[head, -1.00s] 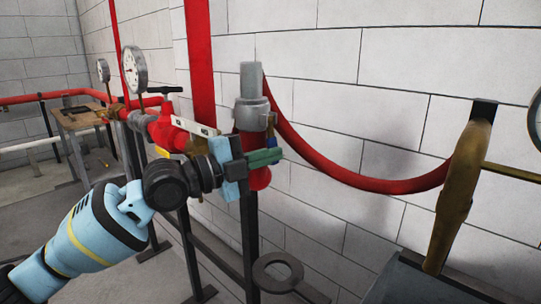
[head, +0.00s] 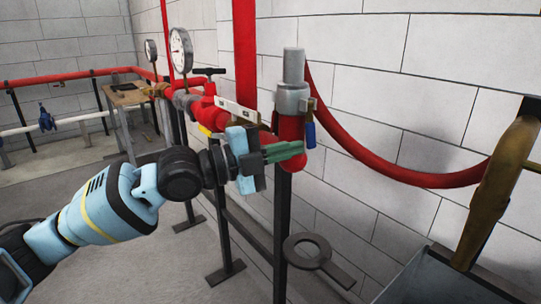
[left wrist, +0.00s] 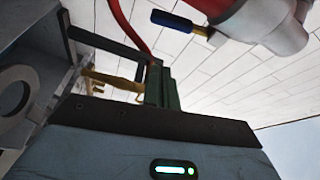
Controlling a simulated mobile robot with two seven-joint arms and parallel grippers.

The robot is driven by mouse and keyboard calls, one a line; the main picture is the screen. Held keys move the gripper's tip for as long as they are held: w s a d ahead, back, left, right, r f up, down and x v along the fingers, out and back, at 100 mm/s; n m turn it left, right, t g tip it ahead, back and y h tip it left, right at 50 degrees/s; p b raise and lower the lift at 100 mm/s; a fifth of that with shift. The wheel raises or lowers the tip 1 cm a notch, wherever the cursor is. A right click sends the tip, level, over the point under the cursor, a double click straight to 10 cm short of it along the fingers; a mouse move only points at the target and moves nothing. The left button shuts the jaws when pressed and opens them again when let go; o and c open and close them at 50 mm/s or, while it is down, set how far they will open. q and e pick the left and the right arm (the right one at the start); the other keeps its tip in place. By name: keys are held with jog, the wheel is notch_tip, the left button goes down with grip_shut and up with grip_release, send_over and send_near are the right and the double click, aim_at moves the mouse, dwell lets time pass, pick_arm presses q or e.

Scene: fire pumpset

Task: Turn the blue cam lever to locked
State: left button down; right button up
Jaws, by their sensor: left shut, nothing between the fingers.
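The blue cam lever (head: 310,135) hangs down on the right side of the grey-topped red coupling (head: 291,105). In the left wrist view the blue lever (left wrist: 172,20) shows at the top, joined by a brass piece to the grey and red body. My left gripper (head: 285,152) is shut and empty, its green fingers pointing right. In the head view the fingers appear just below and left of the lever, in front of the red lower end of the coupling. The green fingers (left wrist: 163,85) also show in the left wrist view, apart from the lever. My right gripper is not in view.
A red hose (head: 400,175) droops along the white block wall to a brass fitting (head: 500,185) at the right. A black post and a flat ring (head: 306,250) stand below the coupling. Red piping with gauges (head: 181,50) and a wooden table (head: 125,97) lie behind, left.

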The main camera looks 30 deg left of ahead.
pick_arm(q)
jog(key=v, duration=0.3)
jog(key=shift+s+r, duration=0.1)
jog(key=shift+s, duration=0.3)
